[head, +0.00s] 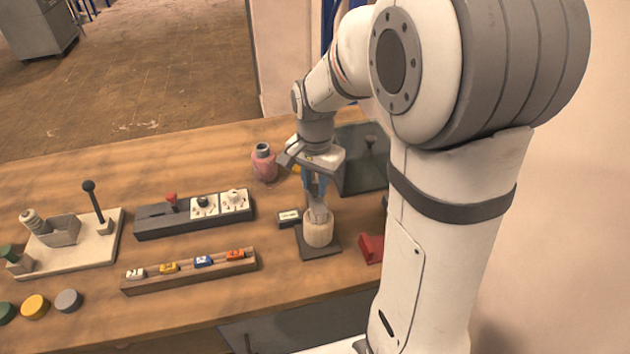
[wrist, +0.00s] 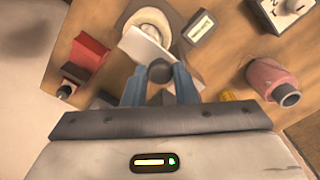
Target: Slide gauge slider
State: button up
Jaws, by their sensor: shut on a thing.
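My gripper (head: 316,193) points down over a cream cylinder (head: 318,233) on a dark square base (head: 318,250). In the wrist view its blue fingers (wrist: 160,84) are closed around a dark round knob (wrist: 160,71). A pale flat piece (wrist: 145,48) shows just beyond the knob, in front of the round cream body. A small framed display (head: 288,217) sits beside the cylinder; it also shows in the wrist view (wrist: 200,27). I cannot tell for sure which part is the gauge slider, and the fingers partly hide the knob.
A pink bottle (head: 264,165) stands behind to the left, and a red block (head: 371,248) lies to the right. A dark control strip (head: 168,218), a tray of small coloured blocks (head: 190,282) and a lever board (head: 75,245) stand on the left.

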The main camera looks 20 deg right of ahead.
aim_at(315, 187)
grip_shut()
notch_tip(315, 187, up, 6)
jog(key=p, duration=0.3)
jog(key=shift+f, duration=0.1)
jog(key=shift+w, duration=0.15)
jog(key=o, duration=0.6)
grip_release()
jog(key=shift+c, duration=0.2)
jog(key=shift+o, duration=1.1)
jog(key=shift+f, duration=0.1)
